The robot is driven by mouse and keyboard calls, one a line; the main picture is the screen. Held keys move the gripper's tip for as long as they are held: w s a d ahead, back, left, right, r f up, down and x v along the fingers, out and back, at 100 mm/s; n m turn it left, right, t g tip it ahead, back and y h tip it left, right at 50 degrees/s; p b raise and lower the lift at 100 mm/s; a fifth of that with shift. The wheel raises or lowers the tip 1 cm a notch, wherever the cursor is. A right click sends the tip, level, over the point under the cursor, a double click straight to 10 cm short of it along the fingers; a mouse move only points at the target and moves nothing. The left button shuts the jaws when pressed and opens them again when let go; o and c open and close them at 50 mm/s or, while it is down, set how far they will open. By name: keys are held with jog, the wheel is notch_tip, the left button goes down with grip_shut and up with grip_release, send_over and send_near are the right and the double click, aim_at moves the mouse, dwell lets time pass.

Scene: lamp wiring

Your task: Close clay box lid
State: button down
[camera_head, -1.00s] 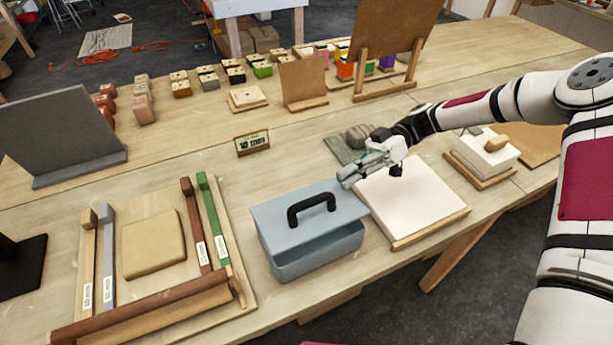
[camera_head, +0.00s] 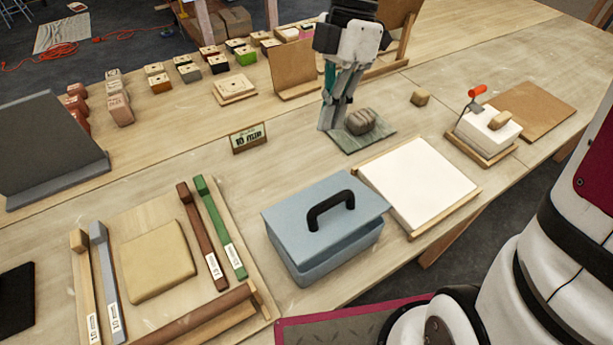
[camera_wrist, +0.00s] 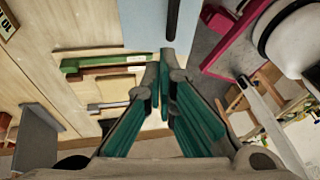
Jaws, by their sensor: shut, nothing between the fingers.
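The blue-grey clay box (camera_head: 335,256) stands at the table's front edge in the head view. Its flat lid (camera_head: 292,215), with a black arched handle (camera_head: 330,208), lies over it. The lid's right corner sticks out past the body, and a dark strip shows beneath that side. My gripper (camera_head: 330,128) is behind the box, pointing down, apart from the lid, with its fingers shut and empty. In the wrist view the shut fingertips (camera_wrist: 165,55) show just below the lid (camera_wrist: 145,22) and its handle (camera_wrist: 173,20).
A grey lump (camera_head: 360,121) on a green slab (camera_head: 372,138) is close beside my gripper. A white slab (camera_head: 418,183) on a board lies right of the box. A tool board (camera_head: 150,215) is left. A small sign (camera_head: 248,138) stands behind the box.

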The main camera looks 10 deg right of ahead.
jog(key=p, duration=0.2)
send_near(318, 205)
notch_tip(318, 205, down, 5)
jog(key=a, duration=0.1)
jog(key=shift+s+f, duration=0.45)
jog(key=shift+w+d+f, duration=0.1)
